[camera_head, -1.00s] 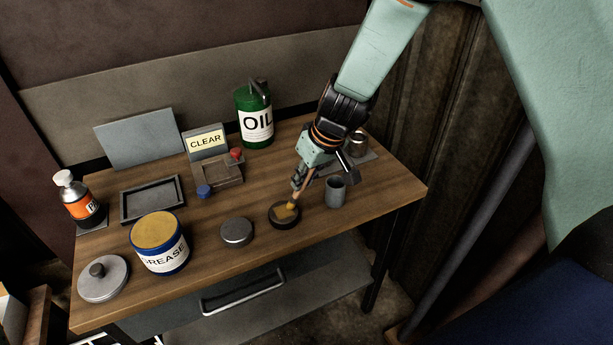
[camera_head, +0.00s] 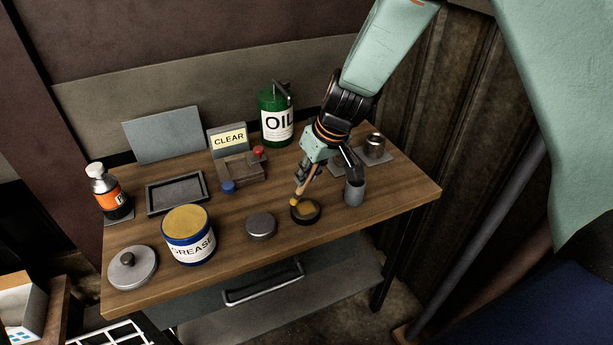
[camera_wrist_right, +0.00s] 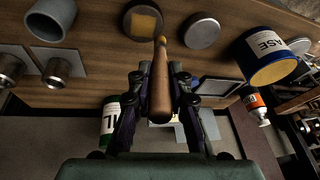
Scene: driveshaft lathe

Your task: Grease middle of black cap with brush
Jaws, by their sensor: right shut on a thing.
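My right gripper (camera_head: 309,170) is shut on the brush (camera_head: 300,191), whose wooden handle (camera_wrist_right: 160,90) fills the middle of the right wrist view. The brush points down, with its yellowish tip at the far-left rim of the black cap (camera_head: 306,220). I cannot tell whether the tip touches the cap. The black cap lies on the table, and a yellow patch of grease (camera_wrist_right: 145,20) shows inside it in the right wrist view. The open blue grease can (camera_head: 189,250), full of yellow grease, stands to the left. My left gripper is not in view.
A grey metal cap (camera_head: 261,226) lies left of the black cap, and a grey cup (camera_head: 354,193) stands close on its right. The grease lid (camera_head: 132,282), a tray (camera_head: 150,201), an orange-labelled bottle (camera_head: 121,207) and the oil can (camera_head: 277,139) stand around. The front edge strip is clear.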

